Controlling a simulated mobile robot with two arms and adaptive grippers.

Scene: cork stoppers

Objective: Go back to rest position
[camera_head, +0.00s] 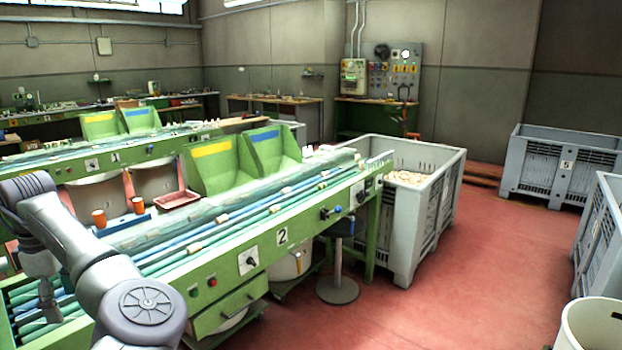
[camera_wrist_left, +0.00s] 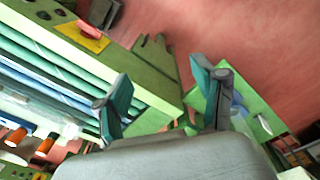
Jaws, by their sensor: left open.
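My left gripper (camera_wrist_left: 167,98) shows in the left wrist view with its two fingers spread wide and nothing between them. Below and beyond it are the green end of the sorting bench (camera_wrist_left: 150,75), its parallel conveyor channels, and the red floor. In the head view my left arm comes in at the lower left, bends at the elbow and reaches over the near end of the green bench (camera_head: 225,297) marked 2. The gripper end hangs low at the left edge there, and its fingers are hard to make out. My right gripper is in neither view.
Orange cups (camera_head: 99,218) and a red tray (camera_head: 178,199) stand on the bench's far side. A grey crate (camera_head: 425,222) holding corks stands beyond the bench. A stool (camera_head: 338,290) is beside it. Open red floor (camera_head: 480,290) lies to the right, with a white bin (camera_head: 592,326) at the corner.

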